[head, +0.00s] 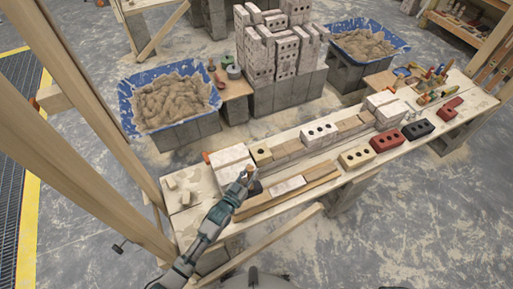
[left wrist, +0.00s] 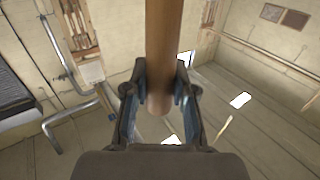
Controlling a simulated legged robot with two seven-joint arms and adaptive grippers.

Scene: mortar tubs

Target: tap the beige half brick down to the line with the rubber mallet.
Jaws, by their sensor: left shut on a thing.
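The beige half brick (head: 262,154) sits in the row of bricks on the bench, next to white bricks at the left end of the row. It shows one dark hole on top. My left gripper (head: 245,178) is just in front of that left end. It is shut on a round wooden handle (left wrist: 160,60), which stands between its fingers in the left wrist view. A dark mallet head (head: 255,188) shows beside the gripper in the head view, apart from the half brick. The line is too thin to make out. My right gripper is not in view.
Loose bricks lie along the bench front: a beige one (head: 355,158), a red one (head: 387,140) and a black one (head: 418,130). A wooden board (head: 290,194) lies near the gripper. Blue mortar tubs (head: 127,108) and a brick stack (head: 258,60) stand behind. Timber posts rise at left.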

